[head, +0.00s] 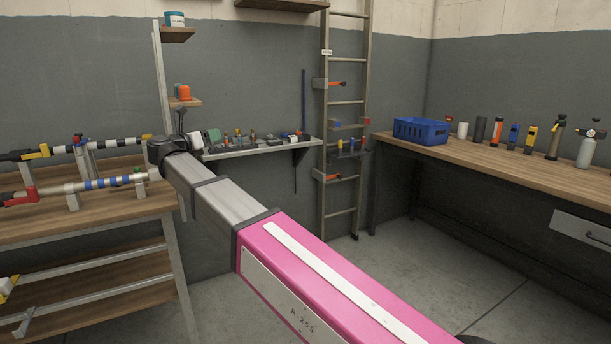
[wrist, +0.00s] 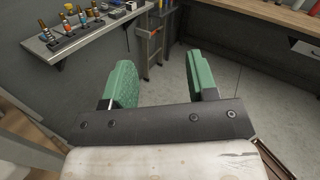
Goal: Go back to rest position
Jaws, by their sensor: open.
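My gripper (wrist: 163,85) shows in the wrist view with its two green fingers spread apart. Nothing is between the fingers; beyond them are the grey floor and the foot of the ladder. In the head view my pink and grey arm stretches from the lower right to the upper left. Its far end is in front of the left workbench and the wall shelf. A small green part of my gripper (head: 212,137) shows there, near the left end of the wall shelf; the rest is hard to make out.
A wall shelf (head: 258,148) holds several small fittings. A ladder (head: 345,110) leans on the back wall. The right workbench (head: 480,165) carries a blue crate (head: 421,131) and several bottles. The left workbench (head: 85,227) holds pipe-like nozzles. The floor between the benches is clear.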

